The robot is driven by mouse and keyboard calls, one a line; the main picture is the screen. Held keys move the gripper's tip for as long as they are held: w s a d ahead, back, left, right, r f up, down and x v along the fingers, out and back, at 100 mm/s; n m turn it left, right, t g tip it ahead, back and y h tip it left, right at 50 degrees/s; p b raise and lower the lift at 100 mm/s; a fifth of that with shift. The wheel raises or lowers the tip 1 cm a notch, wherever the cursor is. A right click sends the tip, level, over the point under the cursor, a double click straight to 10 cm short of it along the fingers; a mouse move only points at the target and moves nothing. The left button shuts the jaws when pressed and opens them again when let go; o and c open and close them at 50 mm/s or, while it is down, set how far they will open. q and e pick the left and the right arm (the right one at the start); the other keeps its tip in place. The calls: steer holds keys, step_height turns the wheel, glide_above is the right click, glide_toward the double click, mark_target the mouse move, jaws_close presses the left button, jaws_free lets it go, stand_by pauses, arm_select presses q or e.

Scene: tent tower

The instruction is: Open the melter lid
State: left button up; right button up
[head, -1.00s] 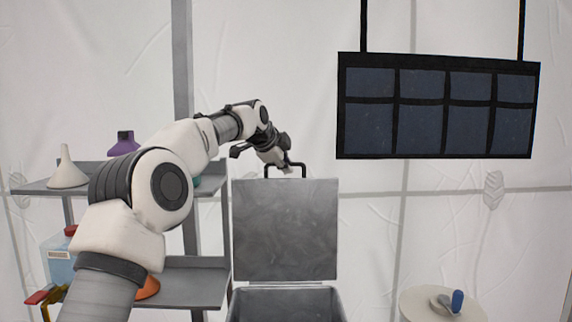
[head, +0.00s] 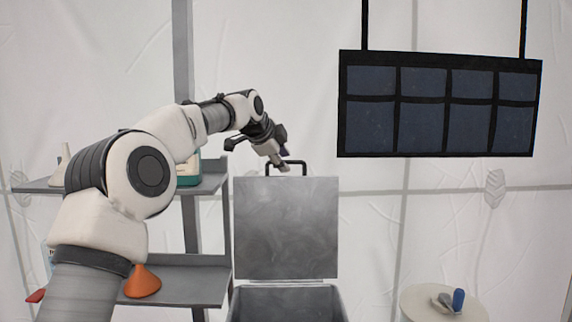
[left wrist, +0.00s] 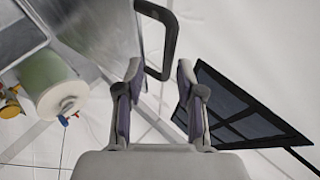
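The melter (head: 285,290) is a grey metal box at the lower middle of the head view. Its square lid (head: 285,228) stands raised, upright behind the box opening. A dark handle (head: 301,163) sits on the lid's top edge. It also shows in the left wrist view (left wrist: 168,45), past the fingertips and partly between their lines. My left gripper (head: 284,162) is at the left part of the handle in the head view. In the left wrist view its two fingers (left wrist: 160,78) are spread with a gap, not clamped on the handle. My right gripper is not in view.
Shelves (head: 185,285) on the left hold an orange funnel (head: 142,283) and a green-labelled container (head: 188,172). A dark panelled frame (head: 440,105) hangs at upper right. A round pale top (head: 415,302) at lower right carries a blue-handled item (head: 457,300).

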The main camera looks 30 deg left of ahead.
arm_select(q)
steer(key=v, duration=0.9)
steer(key=shift+s+r, duration=0.1)
steer(key=shift+s, duration=0.05)
